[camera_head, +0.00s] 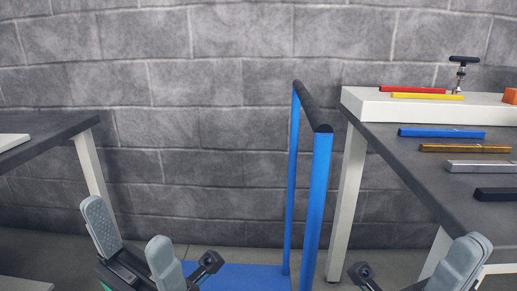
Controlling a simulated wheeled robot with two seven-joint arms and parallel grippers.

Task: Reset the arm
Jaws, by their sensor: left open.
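My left gripper (132,240) is at the lower left of the head view. Its two grey finger pads are apart with nothing between them. My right gripper (465,259) is at the lower right edge, in front of the right table, and partly cut off by the frame. Its grey pads overlap in this view, so its opening cannot be judged. No object is visible in it. Both grippers are clear of the strips on the right table.
A blue cart (318,200) with a dark handle stands in the middle. The right table (385,150) holds a white block (360,104), red (412,90), yellow (427,96), blue (441,133), brown, silver and black strips. A dark table (45,132) stands left.

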